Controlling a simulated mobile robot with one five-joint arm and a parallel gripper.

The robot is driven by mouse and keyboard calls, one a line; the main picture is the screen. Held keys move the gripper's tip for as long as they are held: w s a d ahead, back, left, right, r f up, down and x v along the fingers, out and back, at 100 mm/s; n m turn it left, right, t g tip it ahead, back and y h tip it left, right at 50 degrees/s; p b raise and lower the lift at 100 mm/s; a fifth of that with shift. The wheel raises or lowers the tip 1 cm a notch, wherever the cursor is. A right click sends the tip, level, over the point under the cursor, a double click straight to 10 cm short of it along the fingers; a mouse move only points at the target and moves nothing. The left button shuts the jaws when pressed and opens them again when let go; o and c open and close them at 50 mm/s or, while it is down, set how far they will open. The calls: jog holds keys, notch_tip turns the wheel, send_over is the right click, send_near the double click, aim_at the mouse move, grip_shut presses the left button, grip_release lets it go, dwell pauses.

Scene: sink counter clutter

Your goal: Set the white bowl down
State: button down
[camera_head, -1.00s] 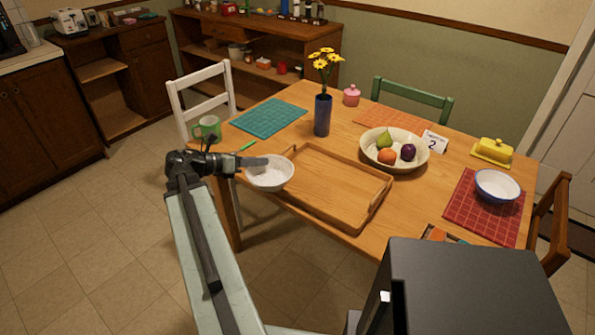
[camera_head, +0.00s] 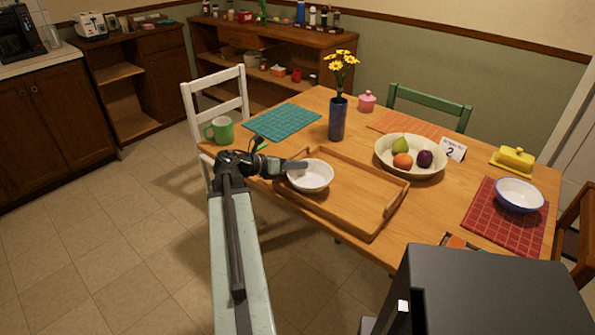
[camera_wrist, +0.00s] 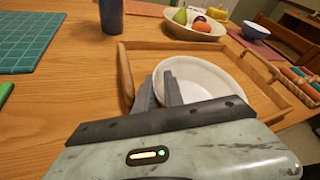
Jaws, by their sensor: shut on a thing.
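The white bowl (camera_head: 311,176) is at the left part of the wooden tray (camera_head: 372,215), upright, over the tray's floor. In the wrist view the bowl (camera_wrist: 215,75) shows just inside the left end of the tray (camera_wrist: 127,75). My gripper (camera_head: 290,165) is shut on the bowl's left rim; its fingers also show at the rim in the wrist view (camera_wrist: 160,95). I cannot tell whether the bowl's base touches the tray floor.
A blue vase (camera_head: 337,118) with yellow flowers stands behind the tray. A cream fruit bowl (camera_head: 385,158) stands behind right. A green mug (camera_head: 220,130) and teal mat (camera_head: 282,121) lie left. A blue-rimmed bowl (camera_head: 519,196) sits on a red mat (camera_head: 478,215). The tray's right part is clear.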

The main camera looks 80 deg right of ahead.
jog(key=c, duration=1.7)
grip_release()
jog(key=shift+w+r, duration=0.1)
jog(key=shift+r, duration=0.15)
jog(key=p+v, duration=0.4)
jog(key=v, duration=0.7)
jog(key=shift+w+a, duration=0.25)
jog(key=shift+w, duration=0.05)
